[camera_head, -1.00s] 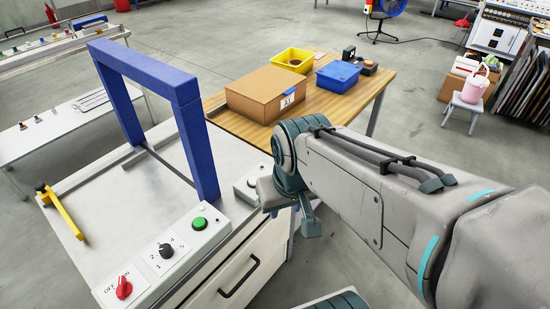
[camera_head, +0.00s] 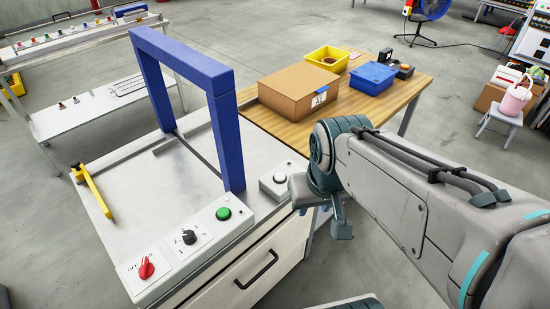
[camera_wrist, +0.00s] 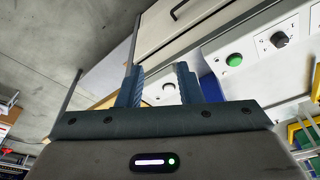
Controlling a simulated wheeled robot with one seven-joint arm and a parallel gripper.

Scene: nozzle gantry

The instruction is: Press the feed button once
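A control panel (camera_head: 190,250) stands at the front edge of the gantry bench. It carries a green button (camera_head: 223,213), a black selector knob (camera_head: 189,237) and a red knob (camera_head: 146,267). I cannot read a feed label on either. In the wrist view, my gripper (camera_wrist: 159,85) is open and empty. The small box's button (camera_wrist: 168,87) appears in the gap between the fingers, beyond them. The green button (camera_wrist: 234,60) is to their right.
A blue gantry frame (camera_head: 228,140) rises behind the panel. A yellow lever (camera_head: 93,194) is at the bench's left. A wooden table (camera_head: 262,119) behind holds a cardboard box (camera_head: 298,90), a yellow bin (camera_head: 327,58) and a blue bin (camera_head: 371,78). A drawer handle (camera_head: 256,271) projects below.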

